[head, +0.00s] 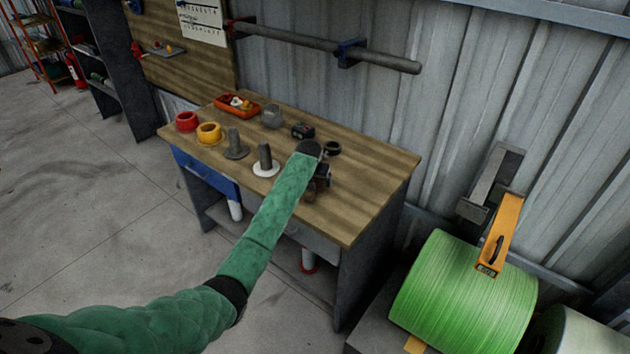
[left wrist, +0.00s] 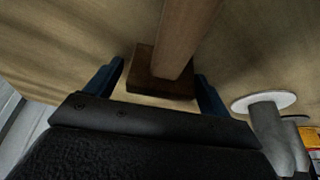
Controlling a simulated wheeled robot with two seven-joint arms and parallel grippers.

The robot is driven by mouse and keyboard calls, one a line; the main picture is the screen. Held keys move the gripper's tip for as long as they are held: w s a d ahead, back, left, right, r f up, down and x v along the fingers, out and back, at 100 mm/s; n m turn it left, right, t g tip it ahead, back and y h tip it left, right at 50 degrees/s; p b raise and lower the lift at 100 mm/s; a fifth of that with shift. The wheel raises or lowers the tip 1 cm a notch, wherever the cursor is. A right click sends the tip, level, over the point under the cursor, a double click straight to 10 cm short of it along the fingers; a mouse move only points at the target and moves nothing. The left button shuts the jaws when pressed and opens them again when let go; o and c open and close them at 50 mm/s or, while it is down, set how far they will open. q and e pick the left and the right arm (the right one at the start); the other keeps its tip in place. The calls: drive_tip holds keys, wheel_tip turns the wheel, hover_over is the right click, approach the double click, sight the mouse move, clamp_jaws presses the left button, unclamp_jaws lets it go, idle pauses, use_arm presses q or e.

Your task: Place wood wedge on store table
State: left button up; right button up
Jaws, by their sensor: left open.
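My left gripper (head: 321,174) is low over the right half of the wooden table (head: 375,171). In the left wrist view its two blue fingers (left wrist: 159,70) are apart. A brown wooden piece (left wrist: 150,84) shows between them: a dark square block with a lighter post (left wrist: 185,35) over it. I take it to be the wood wedge, but its shape is not clear. In the head view my arm and gripper partly hide this brown piece (head: 311,195). I cannot tell whether the fingers touch it. My right gripper is out of view.
A grey cylinder on a white disc (head: 265,162) stands left of my gripper. A dark ring (head: 332,148) and a small dark device (head: 302,131) lie behind. Yellow (head: 208,132) and red (head: 186,121) rolls and an orange tray (head: 238,105) are farther left. The table's right end is clear.

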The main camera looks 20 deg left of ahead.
use_arm(q)
drive_tip(key=shift+s+r, duration=0.15)
drive_tip(key=shift+r, duration=0.35)
drive_tip(key=b+v, duration=0.3)
drive_tip(key=v, duration=0.7)
drive_tip(key=shift+s+r, duration=0.25)
drive_tip(key=shift+r, duration=0.3)
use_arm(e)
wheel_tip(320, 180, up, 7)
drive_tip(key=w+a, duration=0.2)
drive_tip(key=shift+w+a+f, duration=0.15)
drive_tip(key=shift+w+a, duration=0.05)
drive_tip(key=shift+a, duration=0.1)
